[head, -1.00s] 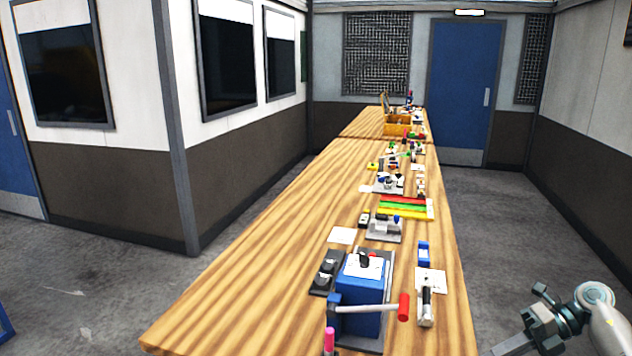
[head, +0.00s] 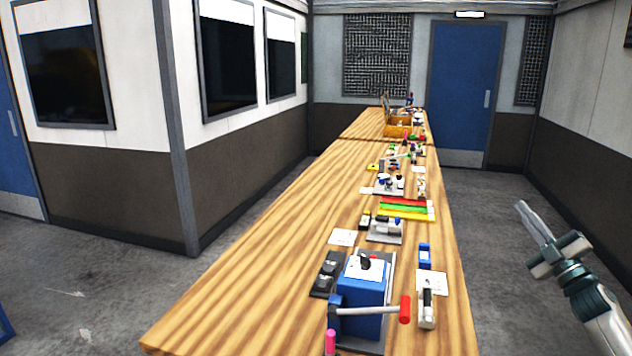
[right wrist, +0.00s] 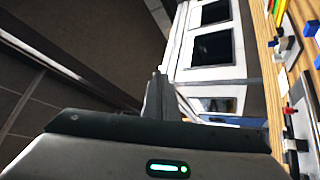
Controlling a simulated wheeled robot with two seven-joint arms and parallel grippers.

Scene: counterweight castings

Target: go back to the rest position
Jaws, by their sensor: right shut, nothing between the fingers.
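My right gripper (head: 536,222) is at the right of the head view, over the floor to the right of the table and apart from it. Its fingers are together, point up and to the left, and hold nothing. In the right wrist view the dark gripper body (right wrist: 150,130) fills the lower part, with the table edge at the right. My left gripper is not in view.
A long wooden table (head: 235,285) runs away from me. Near its front stands a blue box device (head: 362,300) with a red-handled crank (head: 404,309). Several small tools and coloured bars (head: 405,209) lie behind it. The floor (head: 500,235) right of the table is clear.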

